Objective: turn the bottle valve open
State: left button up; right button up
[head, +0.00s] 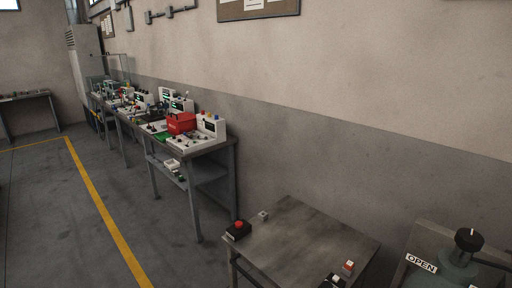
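The bottle valve (468,240) is at the lower right of the head view. It has a black round knob with a pale mark on its top. It sits on a grey-green bottle top (458,272) that the lower picture edge cuts off. A white label reading OPEN (421,263) is to the left of the knob.
A metal table (300,238) left of the bottle holds a black box with a red button (238,230), a small grey block (263,215) and a red-and-white item (348,267). A cluttered workbench (190,148) lines the wall. Floor at left is clear.

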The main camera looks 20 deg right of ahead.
aim_at(469, 240)
jog(key=i+j+z, duration=0.1)
jog(key=z, duration=0.25)
jog(key=i+j+z, duration=0.2)
jog(key=z, duration=0.15)
jog(key=i+j+z, duration=0.15)
jog(key=z, duration=0.2)
